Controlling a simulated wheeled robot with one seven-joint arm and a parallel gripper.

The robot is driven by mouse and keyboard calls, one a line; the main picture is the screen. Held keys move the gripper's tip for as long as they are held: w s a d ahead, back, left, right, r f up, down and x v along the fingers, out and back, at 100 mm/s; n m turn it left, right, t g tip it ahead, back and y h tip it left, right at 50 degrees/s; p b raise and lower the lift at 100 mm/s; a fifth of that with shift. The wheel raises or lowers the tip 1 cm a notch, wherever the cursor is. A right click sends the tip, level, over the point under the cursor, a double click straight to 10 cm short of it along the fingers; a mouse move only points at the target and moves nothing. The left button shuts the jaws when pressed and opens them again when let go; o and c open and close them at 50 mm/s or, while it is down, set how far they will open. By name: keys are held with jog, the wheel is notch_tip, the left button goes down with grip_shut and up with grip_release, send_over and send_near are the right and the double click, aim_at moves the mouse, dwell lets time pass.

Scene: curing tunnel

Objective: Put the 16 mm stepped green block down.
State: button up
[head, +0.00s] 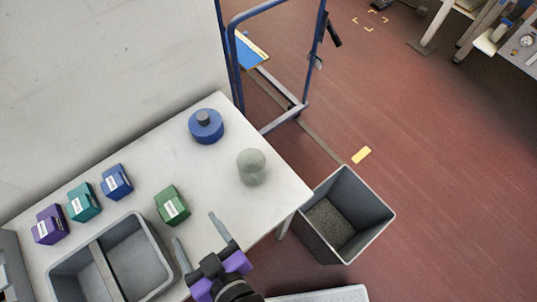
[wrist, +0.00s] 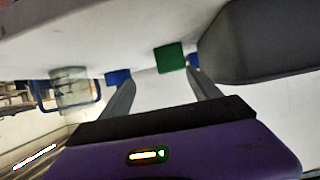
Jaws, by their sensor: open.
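The green block (head: 172,206) with a white label stands on the pale table, right of the grey two-part tray. It also shows in the wrist view (wrist: 169,57), just beyond my fingertips. My gripper (head: 194,227) is open and empty at the table's near side. Its two fingers are spread and point toward the block, with a small gap between tips and block. In the wrist view, my gripper (wrist: 161,76) shows both fingers apart, with nothing between them. The block's width cannot be read.
Blue (head: 117,182), teal (head: 83,202) and purple (head: 49,224) labelled blocks stand left. The grey tray (head: 153,240) is close by my gripper. A blue knobbed cylinder (head: 206,127) and a grey-green domed object (head: 251,167) stand behind. A grey bin (head: 375,240) is on the floor right.

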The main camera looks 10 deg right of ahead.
jog(key=shift+m+h, duration=0.3)
jog(key=shift+m, duration=0.1)
jog(key=d, duration=0.2)
jog(key=d+f, duration=0.1)
jog(key=d, duration=0.2)
jog(key=d+f, duration=0.1)
jog(key=d, duration=0.2)
jog(key=shift+s+d, duration=0.2)
jog(key=shift+s, duration=0.15)
jog(key=s+d+r+m+t+h, duration=0.1)
jog(key=s+d+r+h, duration=0.1)
jog(key=d, duration=0.6)
jog(key=s+d+r+m+t+h, duration=0.1)
jog(key=s+d+r+m+h, duration=0.1)
jog(key=s+d+r, duration=0.3)
jog(key=s+d+r+m+t+h, duration=0.1)
jog(key=s+d+r+m+h, duration=0.1)
jog(key=d, duration=0.9)
notch_tip(320, 180, up, 2)
jog(key=shift+s+d+r, duration=0.15)
jog(key=shift+s+d, duration=0.15)
jog(key=shift+s, duration=0.35)
jog(key=shift+f, duration=0.2)
